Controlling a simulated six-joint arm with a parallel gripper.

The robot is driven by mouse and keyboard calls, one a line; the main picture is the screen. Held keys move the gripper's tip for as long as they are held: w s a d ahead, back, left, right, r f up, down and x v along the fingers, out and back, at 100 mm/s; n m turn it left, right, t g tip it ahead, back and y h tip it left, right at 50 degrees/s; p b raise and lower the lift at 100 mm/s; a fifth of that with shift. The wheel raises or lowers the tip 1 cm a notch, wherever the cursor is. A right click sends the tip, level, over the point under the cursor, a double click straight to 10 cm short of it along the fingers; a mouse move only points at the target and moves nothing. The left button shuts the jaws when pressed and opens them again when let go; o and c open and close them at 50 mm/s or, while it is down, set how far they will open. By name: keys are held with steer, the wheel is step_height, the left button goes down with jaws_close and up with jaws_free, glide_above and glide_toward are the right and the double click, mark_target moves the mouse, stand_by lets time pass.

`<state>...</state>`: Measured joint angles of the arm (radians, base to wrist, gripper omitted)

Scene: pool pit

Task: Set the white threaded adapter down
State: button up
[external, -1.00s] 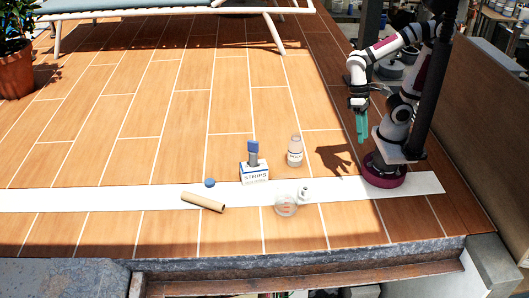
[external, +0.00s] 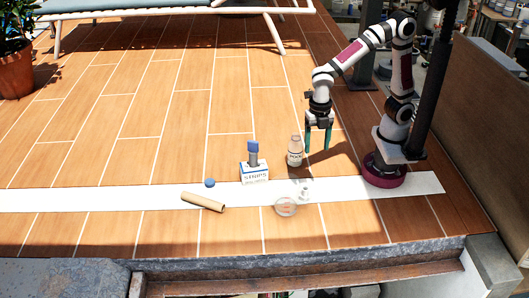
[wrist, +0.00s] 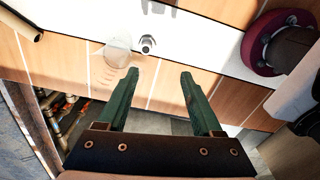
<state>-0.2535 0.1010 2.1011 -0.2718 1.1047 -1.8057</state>
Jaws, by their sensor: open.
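The white threaded adapter (external: 304,191) stands on the white strip just left of my base, beside a clear cup (external: 286,206). In the wrist view the adapter (wrist: 147,43) shows a dark round opening, with the cup (wrist: 118,52) close at its left. My gripper (external: 317,148) hangs pointing down above the floor, clear of the adapter and a little behind and right of it. Its two green fingers are apart with nothing between them, as the wrist view also shows (wrist: 159,75).
A labelled bottle (external: 295,157) stands close left of my gripper. Further left are a STRIPS box (external: 255,175) with a blue-topped item above it, a blue ball (external: 209,183) and a cardboard tube (external: 203,202).

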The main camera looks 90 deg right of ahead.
mark_target(305, 193)
steer(key=w+f+n, duration=0.1)
steer(key=f, duration=0.5)
steer(key=w+a+f+n, duration=0.1)
steer(key=f+n, duration=0.1)
steer(key=f, duration=0.4)
steer(key=a+f+n, duration=0.1)
steer(key=f+n, duration=0.1)
steer(key=f, duration=0.3)
steer(key=shift+w+f, duration=0.4)
jaws_close()
steer(key=shift+r, duration=0.15)
